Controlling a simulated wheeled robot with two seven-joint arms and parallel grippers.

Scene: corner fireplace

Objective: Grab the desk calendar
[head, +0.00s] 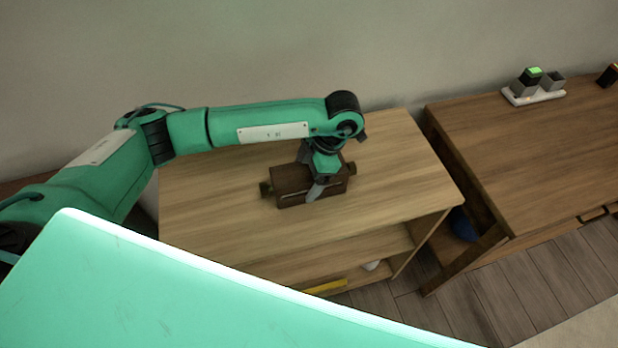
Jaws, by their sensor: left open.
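A small dark brown wooden box-like object with a knob at each end, which looks like the desk calendar (290,188), sits on top of the light wooden shelf unit (220,215). My left gripper (318,186) points down over its right half. One finger shows in front of the calendar's near face; the other finger is hidden behind it or by the wrist. The jaws are open, and I cannot tell whether they touch the calendar. My right gripper is out of view.
A brown desk (540,140) stands to the right, bearing a white tray (533,95) with small containers. A yellow item (325,287) and a white item (371,265) lie on the lower shelf. A blue round object (463,224) is under the desk. The unit's top is otherwise clear.

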